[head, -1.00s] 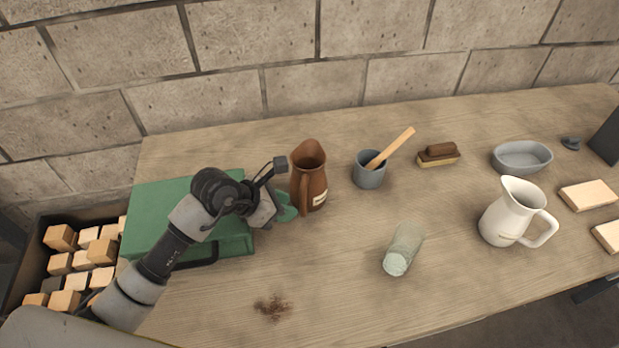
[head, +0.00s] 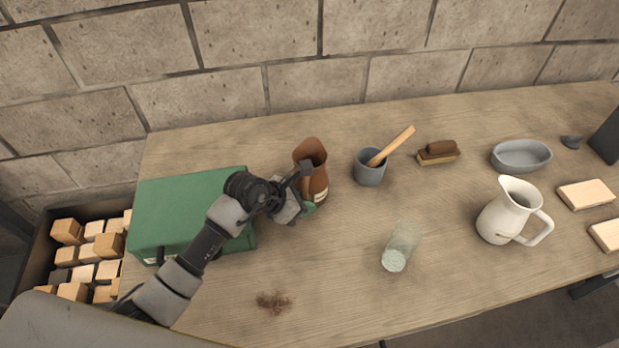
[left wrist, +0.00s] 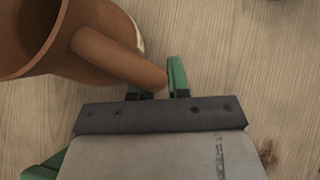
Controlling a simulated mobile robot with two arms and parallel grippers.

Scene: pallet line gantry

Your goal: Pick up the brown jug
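The brown jug (head: 319,181) stands upright on the wooden table, right of the green case. In the left wrist view the jug (left wrist: 40,30) fills the upper left, with its handle (left wrist: 118,57) running down to the right. My left gripper (head: 304,208) is at the jug's near side, by the handle. In the left wrist view its green fingers (left wrist: 158,88) are close together, one on each side of the handle's end, and look shut on it. The handle hides part of one finger. My right gripper is not in view.
A green case (head: 180,205) lies under my left arm, beside a bin (head: 40,250) of wooden blocks. A grey cup (head: 370,170) with a wooden tool stands just right of the jug. A glass (head: 400,248) and a white jug (head: 505,215) are further right.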

